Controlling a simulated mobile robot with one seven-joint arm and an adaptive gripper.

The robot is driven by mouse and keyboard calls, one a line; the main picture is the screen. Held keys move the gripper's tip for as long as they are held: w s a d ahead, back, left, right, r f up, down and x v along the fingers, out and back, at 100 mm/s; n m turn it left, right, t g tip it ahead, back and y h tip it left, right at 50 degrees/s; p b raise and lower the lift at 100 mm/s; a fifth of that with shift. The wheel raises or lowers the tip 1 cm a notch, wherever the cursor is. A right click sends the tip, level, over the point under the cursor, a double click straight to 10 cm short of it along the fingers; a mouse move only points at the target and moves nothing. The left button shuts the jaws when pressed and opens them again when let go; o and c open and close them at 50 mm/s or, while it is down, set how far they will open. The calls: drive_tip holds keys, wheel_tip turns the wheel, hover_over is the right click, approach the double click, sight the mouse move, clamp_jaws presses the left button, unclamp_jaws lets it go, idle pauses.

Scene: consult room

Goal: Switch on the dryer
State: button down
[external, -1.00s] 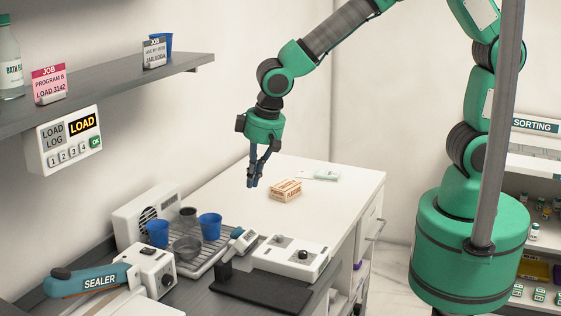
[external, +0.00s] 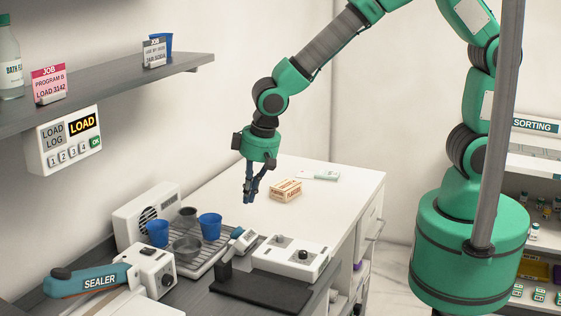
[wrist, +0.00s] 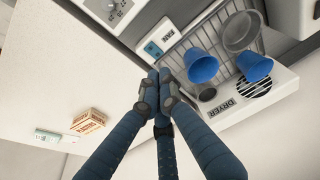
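The dryer (external: 146,213) is a white box with a round dark grille behind a wire rack (external: 205,262). Its DRYER label and grille show in the wrist view (wrist: 262,88). A small white unit marked FAN (wrist: 158,42) with a blue panel is at the rack's end; it also shows in the external view (external: 243,241). My gripper (external: 250,199) hangs pointing down above the white counter, right of the rack and apart from everything. In the wrist view its fingertips (wrist: 162,90) come together with nothing between them. I cannot tell whether the dryer is running.
Blue cups (external: 210,226) and grey metal cups (external: 186,252) stand on the rack. A white device with knobs (external: 291,258) stands in front, near the sealer (external: 97,281). A small cardboard box (external: 286,190) is on the counter. The wall shelf (external: 110,90) overhangs at left.

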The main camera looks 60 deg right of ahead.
drive_tip(key=x, duration=0.5)
drive_tip(key=s+b+x, duration=0.1)
drive_tip(key=x, duration=0.1)
drive_tip(key=shift+w+f, duration=0.1)
drive_tip(key=shift+f, duration=1)
drive_tip(key=shift+f, duration=0.1)
drive_tip(key=shift+s+f+b, duration=0.3)
drive_tip(key=shift+f+b, duration=0.2)
drive_tip(key=shift+b, duration=0.1)
drive_tip(key=shift+r, duration=0.15)
drive_tip(key=shift+w, duration=0.1)
drive_tip(key=shift+w+r, duration=0.2)
drive_tip(key=shift+w, duration=0.45)
